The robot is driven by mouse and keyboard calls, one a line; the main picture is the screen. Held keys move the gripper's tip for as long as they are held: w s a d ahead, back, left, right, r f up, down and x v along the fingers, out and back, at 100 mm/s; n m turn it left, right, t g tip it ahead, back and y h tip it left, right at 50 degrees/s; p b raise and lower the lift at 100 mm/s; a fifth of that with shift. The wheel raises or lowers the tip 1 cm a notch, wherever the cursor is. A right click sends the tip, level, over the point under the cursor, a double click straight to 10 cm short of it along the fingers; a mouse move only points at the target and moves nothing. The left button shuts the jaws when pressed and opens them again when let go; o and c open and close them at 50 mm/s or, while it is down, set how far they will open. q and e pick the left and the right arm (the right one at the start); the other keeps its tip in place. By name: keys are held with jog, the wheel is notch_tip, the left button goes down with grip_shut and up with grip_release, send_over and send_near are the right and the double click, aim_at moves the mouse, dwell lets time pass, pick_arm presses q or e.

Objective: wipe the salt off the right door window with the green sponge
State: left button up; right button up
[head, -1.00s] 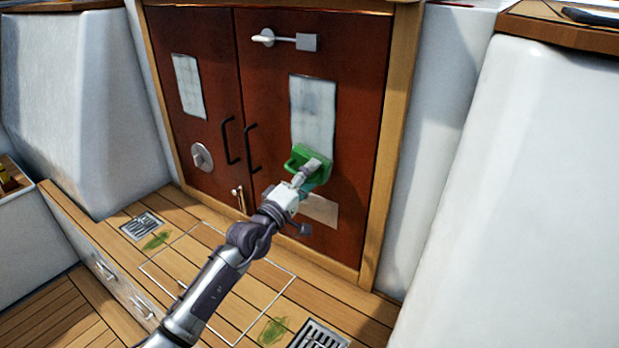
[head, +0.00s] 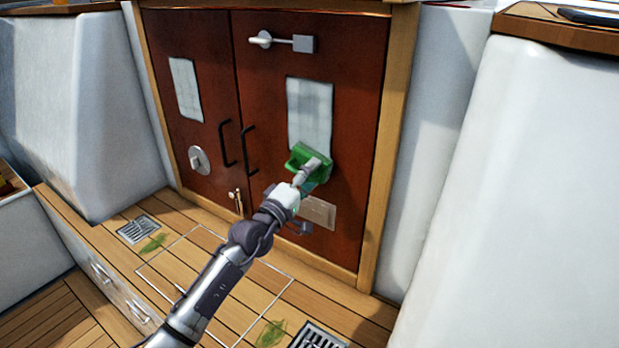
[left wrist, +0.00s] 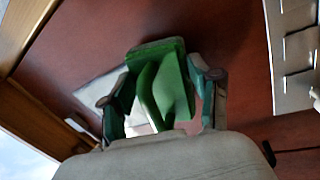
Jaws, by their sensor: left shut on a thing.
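The right door window (head: 310,112) is a pale, greyish pane with faint streaks, set in the red-brown right door. The green sponge (head: 309,165) is at the window's lower edge. My left gripper (head: 311,172) is shut on the sponge's handle. In the left wrist view the sponge (left wrist: 158,85) sits between the two fingers (left wrist: 160,105), with part of the pale window behind it. I cannot tell whether the sponge touches the pane. My right gripper is not in view.
The left door has its own pale window (head: 187,89). Black door handles (head: 249,150), a latch (head: 285,41) and a small plate (head: 318,212) stick out or sit near the work. White cockpit walls (head: 520,190) flank the doors. Drain grates (head: 138,229) and green smears (head: 152,243) mark the wooden floor.

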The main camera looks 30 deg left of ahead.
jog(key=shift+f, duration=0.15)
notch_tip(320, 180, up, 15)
jog(key=p, duration=1.5)
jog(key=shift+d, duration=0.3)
